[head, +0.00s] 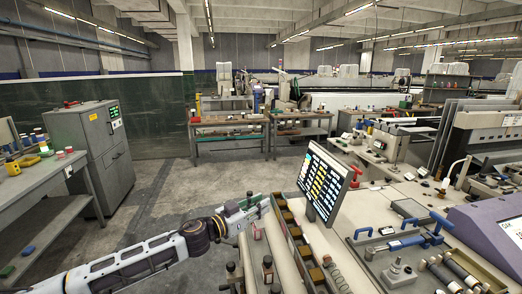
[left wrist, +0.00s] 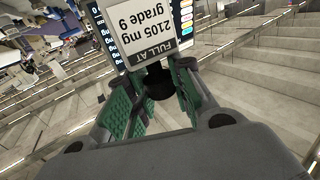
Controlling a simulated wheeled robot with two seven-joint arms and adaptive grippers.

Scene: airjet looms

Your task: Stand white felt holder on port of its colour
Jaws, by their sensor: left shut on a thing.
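My left gripper (head: 254,204) reaches in from the left to the near end of a bench. In the left wrist view its green-padded fingers (left wrist: 158,98) are closed around a small black round piece (left wrist: 158,80). The held piece is too small in the head view to make out, and I cannot tell its colour marking. A white label (left wrist: 150,38) reading "FULL AT 2105 mg grade 9" shows upside down just beyond the fingertips. Dark upright pegs (head: 267,268) stand on the bench near the gripper. I cannot pick out the white port. My right gripper is not in view.
A tilted screen (head: 325,183) stands beside a long rail with brown blocks (head: 300,240). A tray with blue-handled tools (head: 400,245) lies to the right, by a purple box (head: 490,225). A grey cabinet (head: 90,150) stands at left; the floor between is clear.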

